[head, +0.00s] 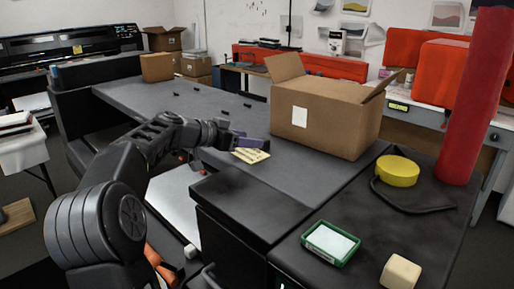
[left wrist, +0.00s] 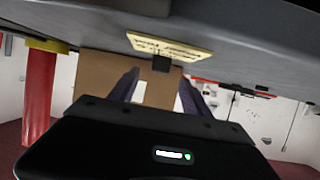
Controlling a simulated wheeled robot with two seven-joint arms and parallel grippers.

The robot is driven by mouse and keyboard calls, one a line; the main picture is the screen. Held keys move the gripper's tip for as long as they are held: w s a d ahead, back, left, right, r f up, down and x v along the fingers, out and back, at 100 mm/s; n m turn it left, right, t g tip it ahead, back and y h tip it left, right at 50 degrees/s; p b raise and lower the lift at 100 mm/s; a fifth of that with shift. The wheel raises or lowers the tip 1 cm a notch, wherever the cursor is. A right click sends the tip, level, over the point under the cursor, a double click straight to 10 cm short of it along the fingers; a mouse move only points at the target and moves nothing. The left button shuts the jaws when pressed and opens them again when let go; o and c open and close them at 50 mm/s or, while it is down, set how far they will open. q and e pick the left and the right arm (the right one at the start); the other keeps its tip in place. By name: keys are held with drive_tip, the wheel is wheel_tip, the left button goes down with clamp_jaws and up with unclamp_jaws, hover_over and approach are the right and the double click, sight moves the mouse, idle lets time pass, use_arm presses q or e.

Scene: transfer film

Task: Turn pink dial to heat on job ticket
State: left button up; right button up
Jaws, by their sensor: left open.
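The job ticket (head: 250,156) is a small yellow card on the dark table in the head view. It also shows in the upside-down left wrist view (left wrist: 170,46), with dark print too small to read and a small black block (left wrist: 161,63) at its edge. My left gripper (head: 256,143) is just behind the ticket, low over the table. Its two fingers (left wrist: 160,92) are apart with nothing seen between them. I cannot make out a pink dial in either view; the arm hides part of the table. My right gripper is not in view.
An open cardboard box (head: 325,118) stands right of the left gripper. A yellow disc (head: 397,171), a red roll (head: 476,95), a green-rimmed tray (head: 330,243) and a cream block (head: 400,272) are on the right. The long table (head: 225,112) behind is mostly clear.

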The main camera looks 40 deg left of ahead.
use_arm(q)
drive_tip(key=shift+w+f, duration=0.15)
drive_tip(key=shift+w, duration=0.2)
drive_tip(key=shift+w+d+p, duration=0.15)
drive_tip(key=shift+w+p, duration=0.3)
drive_tip(key=shift+p, duration=0.1)
drive_tip(key=p+x, duration=0.2)
drive_tip(key=x, duration=0.1)
drive_tip(key=shift+w+f, duration=0.15)
drive_tip(key=shift+w, duration=0.1)
drive_tip(key=shift+w+f, duration=0.25)
drive_tip(key=shift+w, duration=0.1)
drive_tip(key=shift+c, duration=0.6)
clamp_jaws()
